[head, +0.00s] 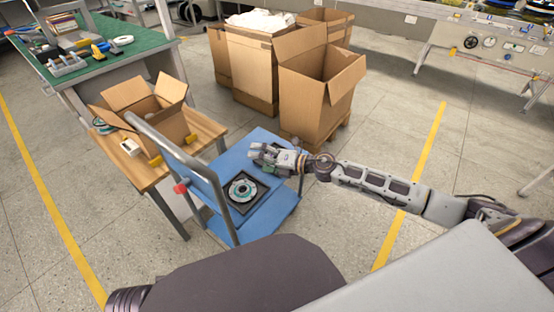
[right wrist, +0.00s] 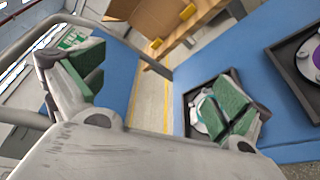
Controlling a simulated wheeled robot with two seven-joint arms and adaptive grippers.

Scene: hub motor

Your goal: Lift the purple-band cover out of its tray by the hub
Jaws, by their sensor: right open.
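In the right wrist view, the purple-band cover (right wrist: 316,58) lies in its black square tray (right wrist: 283,58) at the right edge, partly cut off by the frame. In the head view I cannot make it out; my right arm and gripper cover that part of the blue cart. My right gripper (head: 262,155) is above the far part of the cart. In the right wrist view its green-padded fingers (right wrist: 155,95) are wide apart with nothing between them. The purple-band cover is outside the fingers, to the right. My left gripper is not in view.
A teal-band cover (head: 243,190) sits in another black tray (head: 260,203) on the blue cart (head: 283,208). The cart's grey handle (head: 170,148) rises at its left. A wooden table (head: 150,178) with an open box (head: 155,112) stands beyond it; large cardboard boxes (head: 310,95) stand behind.

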